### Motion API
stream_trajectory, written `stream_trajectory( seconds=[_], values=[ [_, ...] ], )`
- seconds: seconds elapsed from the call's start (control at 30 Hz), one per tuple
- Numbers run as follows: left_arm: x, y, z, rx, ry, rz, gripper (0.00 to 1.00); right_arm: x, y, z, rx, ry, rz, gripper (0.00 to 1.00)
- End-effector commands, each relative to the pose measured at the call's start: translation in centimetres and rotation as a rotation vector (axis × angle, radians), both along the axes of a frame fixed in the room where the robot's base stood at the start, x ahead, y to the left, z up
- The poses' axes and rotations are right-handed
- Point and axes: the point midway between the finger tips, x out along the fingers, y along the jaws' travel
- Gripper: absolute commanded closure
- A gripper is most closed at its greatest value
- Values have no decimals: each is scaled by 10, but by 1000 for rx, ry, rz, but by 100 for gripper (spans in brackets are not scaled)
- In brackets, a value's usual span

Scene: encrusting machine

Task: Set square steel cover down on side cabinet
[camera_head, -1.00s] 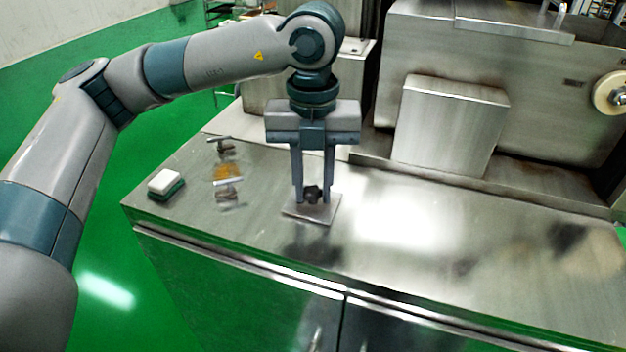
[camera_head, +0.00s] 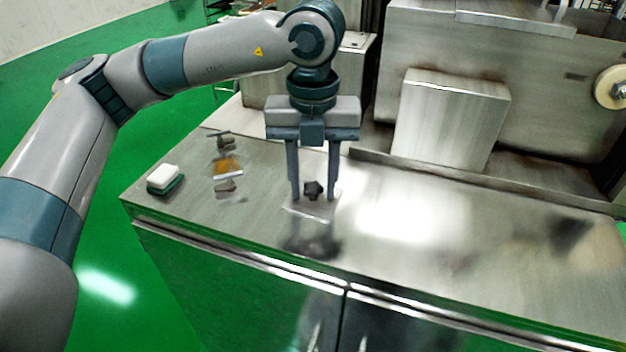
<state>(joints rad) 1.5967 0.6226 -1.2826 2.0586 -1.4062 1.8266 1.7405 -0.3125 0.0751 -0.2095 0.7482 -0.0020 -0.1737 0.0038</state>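The square steel cover (camera_head: 310,209) is a thin, flat plate with a dark star-shaped knob (camera_head: 313,190) on top. It appears to lie flat on the steel top of the side cabinet (camera_head: 250,222), near the front edge. My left gripper (camera_head: 313,196) points straight down over it, with one finger on each side of the knob. Gaps show between the fingers and the knob, so it is open and holds nothing. The fingertips are close above the plate; whether they touch it I cannot tell. My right gripper is not in view.
A white and green sponge (camera_head: 165,180) lies at the cabinet's left end. Small metal parts with an amber piece (camera_head: 227,168) lie between it and the cover. A steel box (camera_head: 453,125) and the machine body stand behind. The cabinet top to the right is clear.

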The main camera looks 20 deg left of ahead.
Motion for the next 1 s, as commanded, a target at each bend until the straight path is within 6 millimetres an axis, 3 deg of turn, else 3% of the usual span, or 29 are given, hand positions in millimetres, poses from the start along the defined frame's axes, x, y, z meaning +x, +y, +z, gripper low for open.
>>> stream_trajectory(
  seconds=[0.43,0.6,0.83,0.9,1.0],
  values=[
    [0,0,1,0,0,0,56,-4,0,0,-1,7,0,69],
    [0,0,5,0,0,0,56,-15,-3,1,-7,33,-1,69],
    [1,0,38,-1,-3,1,56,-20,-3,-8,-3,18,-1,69],
    [1,0,52,-1,-4,1,56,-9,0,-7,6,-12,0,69],
    [1,-1,71,-1,-3,0,56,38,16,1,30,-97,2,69]
  ],
)
